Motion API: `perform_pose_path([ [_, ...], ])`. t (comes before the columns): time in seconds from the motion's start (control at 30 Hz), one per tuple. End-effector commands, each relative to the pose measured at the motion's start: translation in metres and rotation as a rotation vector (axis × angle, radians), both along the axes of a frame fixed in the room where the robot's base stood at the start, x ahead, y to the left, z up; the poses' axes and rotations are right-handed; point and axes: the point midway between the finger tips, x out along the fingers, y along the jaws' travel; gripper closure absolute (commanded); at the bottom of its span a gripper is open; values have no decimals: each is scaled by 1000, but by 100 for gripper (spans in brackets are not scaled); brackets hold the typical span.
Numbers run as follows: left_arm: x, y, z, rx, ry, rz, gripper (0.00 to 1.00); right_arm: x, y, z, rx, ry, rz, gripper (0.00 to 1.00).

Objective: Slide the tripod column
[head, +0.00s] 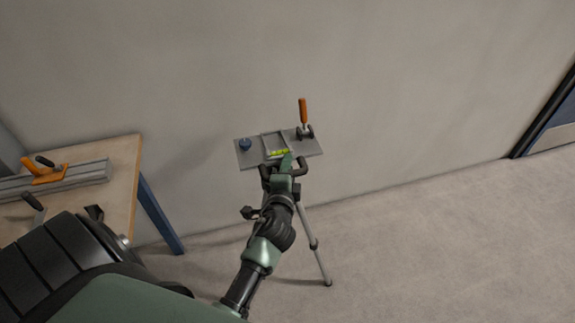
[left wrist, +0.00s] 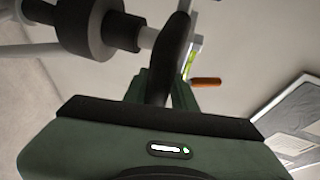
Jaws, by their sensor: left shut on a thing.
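The tripod (head: 316,249) stands on the floor near the wall, with a grey plate (head: 249,158) on top. My left gripper (head: 286,163) is at the near edge of this plate. In the left wrist view its green fingers are shut on a dark, curved handle (left wrist: 177,55) of the tripod. A grey shaft with a thick dark collar (left wrist: 88,27) is left of the fingers there. In the head view my gripper and forearm hide most of the tripod's column and part of its legs. My right gripper is not in view.
The plate carries a blue knob (head: 245,144), a yellow-green level vial (head: 279,153) and an orange-handled tool (head: 303,111). A wooden workbench (head: 122,168) with a long grey tool is at the left. The floor (head: 430,240) at the right is clear.

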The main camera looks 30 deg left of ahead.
Motion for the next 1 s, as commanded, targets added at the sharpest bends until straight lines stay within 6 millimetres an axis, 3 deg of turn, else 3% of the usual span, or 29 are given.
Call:
perform_pose_path([
  [0.03, -3, -2, -18, -14, 14, 4, 100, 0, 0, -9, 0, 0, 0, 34],
  [0.37, -3, -2, -16, -14, 16, 2, 100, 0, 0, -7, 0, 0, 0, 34],
  [0.4, -3, -2, -16, -14, 16, 2, 65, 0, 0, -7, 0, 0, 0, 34],
  [0.43, -3, -2, -16, -13, 15, 2, 59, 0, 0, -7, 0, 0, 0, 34],
  [1.0, 1, 2, -7, -3, 5, 0, 59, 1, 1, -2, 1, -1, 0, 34],
])
